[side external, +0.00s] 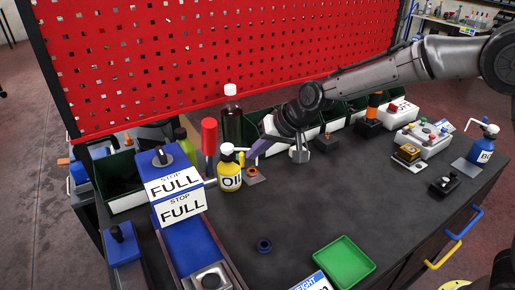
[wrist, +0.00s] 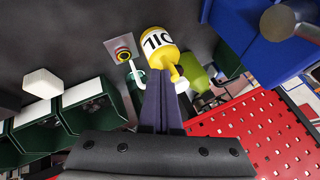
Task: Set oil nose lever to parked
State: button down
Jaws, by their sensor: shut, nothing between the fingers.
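The yellow oil bottle (side external: 230,178) with a white cap stands upright on the dark table, its OIL label facing the side camera. In the wrist view the bottle (wrist: 157,42) appears inverted, just beyond my fingertips. A small yellow piece (wrist: 176,75), possibly the nose lever, sticks out of its cap end beside white parts (wrist: 181,86); its exact setting I cannot tell. My gripper (side external: 252,158) is to the right of the bottle, close to its top. In the wrist view my gripper (wrist: 160,78) is shut and empty; whether it touches the lever I cannot tell.
A red-handled tool (side external: 209,137) and a dark bottle (side external: 232,125) stand close behind. The blue STOP FULL block (side external: 190,245) is at left. Green bins (side external: 330,112) line the red pegboard (side external: 220,60). A green tray (side external: 344,263) lies in front; the table's middle is mostly clear.

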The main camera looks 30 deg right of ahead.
jog(key=shift+s+a+m+t+h, duration=0.25)
jog(key=shift+a+m+h, duration=0.25)
jog(key=shift+a+m, duration=0.25)
jog(key=shift+s+a+m+t+h, duration=0.2)
jog(key=shift+a+m+h, duration=0.3)
jog(key=shift+m, duration=0.35)
jog(key=shift+w+a, duration=0.15)
jog(key=shift+a, duration=1.1)
jog(key=shift+w+a, duration=0.15)
jog(key=shift+a, duration=1.1)
jog(key=shift+w, duration=0.1)
